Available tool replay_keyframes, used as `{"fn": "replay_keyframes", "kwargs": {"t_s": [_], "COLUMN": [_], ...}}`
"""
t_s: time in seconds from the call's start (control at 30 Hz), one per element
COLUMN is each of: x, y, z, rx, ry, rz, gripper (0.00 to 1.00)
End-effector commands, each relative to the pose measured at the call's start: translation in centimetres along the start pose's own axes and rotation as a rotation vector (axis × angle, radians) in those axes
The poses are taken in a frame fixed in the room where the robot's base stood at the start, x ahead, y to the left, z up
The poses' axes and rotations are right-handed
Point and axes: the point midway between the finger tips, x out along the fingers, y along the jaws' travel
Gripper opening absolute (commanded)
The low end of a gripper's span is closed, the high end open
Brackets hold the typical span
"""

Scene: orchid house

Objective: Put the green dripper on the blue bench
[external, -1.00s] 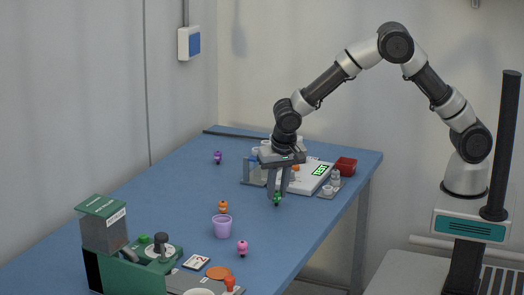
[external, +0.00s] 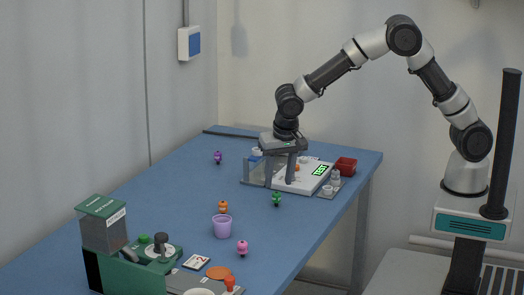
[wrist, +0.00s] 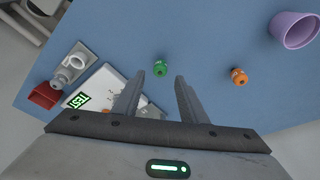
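The green dripper (external: 277,199) stands on the blue bench (external: 165,215), near its right edge, left of and in front of the white scale. My gripper (external: 281,180) is open and empty, raised above the bench just behind the dripper. In the wrist view the green dripper (wrist: 160,69) is on the bench a little beyond the fingertips of my gripper (wrist: 169,80), between their lines and touching neither finger.
An orange dripper (external: 223,207), a purple cup (external: 222,227), a pink dripper (external: 242,248) and a purple dripper (external: 218,157) stand on the bench. A white scale (external: 303,176) and a red box (external: 346,165) are behind. A green machine (external: 125,270) stands in front.

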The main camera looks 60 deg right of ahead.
Motion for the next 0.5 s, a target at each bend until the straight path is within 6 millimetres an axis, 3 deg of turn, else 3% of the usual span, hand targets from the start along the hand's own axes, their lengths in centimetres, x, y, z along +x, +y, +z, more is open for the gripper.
{"fn": "replay_keyframes", "kwargs": {"t_s": [0.03, 0.2, 0.5], "x": [-1.5, -4.9, -7.5], "y": [-0.1, -0.1, 0.0], "z": [-0.1, -0.1, 0.0], "rx": [-0.001, -0.001, -0.001], "ry": [0.002, 0.002, 0.0], "rz": [-0.005, -0.004, -0.001], "gripper": [0.38, 0.38, 0.38]}}
